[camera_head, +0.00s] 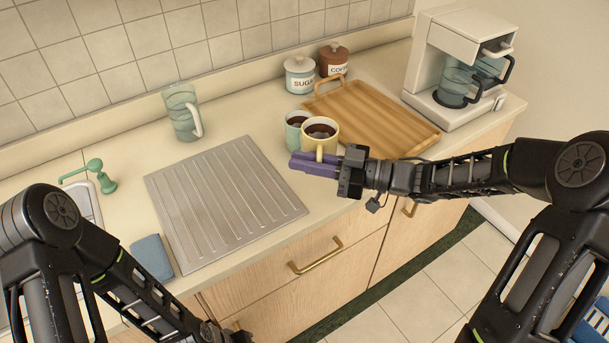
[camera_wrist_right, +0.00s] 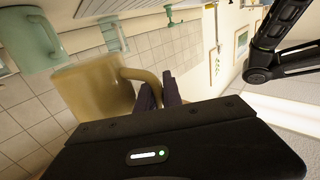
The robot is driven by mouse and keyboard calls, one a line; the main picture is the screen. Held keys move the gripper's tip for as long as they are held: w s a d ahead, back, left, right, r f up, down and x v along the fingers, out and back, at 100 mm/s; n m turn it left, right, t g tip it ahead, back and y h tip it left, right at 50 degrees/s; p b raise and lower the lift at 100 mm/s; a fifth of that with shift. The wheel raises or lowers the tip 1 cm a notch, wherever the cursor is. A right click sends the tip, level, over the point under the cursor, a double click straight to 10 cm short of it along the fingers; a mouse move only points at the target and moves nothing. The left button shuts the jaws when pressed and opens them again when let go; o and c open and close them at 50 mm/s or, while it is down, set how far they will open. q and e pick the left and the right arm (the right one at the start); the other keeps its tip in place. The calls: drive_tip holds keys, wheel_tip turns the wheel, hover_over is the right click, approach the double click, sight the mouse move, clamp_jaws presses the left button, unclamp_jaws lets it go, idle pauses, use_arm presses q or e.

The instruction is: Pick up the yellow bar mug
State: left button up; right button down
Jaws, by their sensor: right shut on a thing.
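The yellow mug (camera_head: 329,144) with dark liquid in it is upright near the left end of the wooden tray in the head view. In the right wrist view the yellow mug (camera_wrist_right: 95,92) is close to the jaws. My right gripper (camera_head: 312,165) has its purple fingers shut on the mug's handle, which faces the gripper. The fingers also show in the wrist view (camera_wrist_right: 160,92). I cannot tell whether the mug's base touches the counter. My left arm comes in at the lower left; its fingers do not show.
A green mug (camera_head: 293,134) with dark liquid stands right behind the yellow one. The wooden tray (camera_head: 385,115) and coffee machine (camera_head: 455,60) are to the right. Sugar (camera_head: 300,76) and coffee (camera_head: 333,60) jars stand behind. A metal drainboard (camera_head: 225,200) and glass pitcher (camera_head: 182,112) are left.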

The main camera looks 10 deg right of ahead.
drive_tip(key=shift+r, duration=0.35)
drive_tip(key=c, duration=2)
unclamp_jaws()
clamp_jaws()
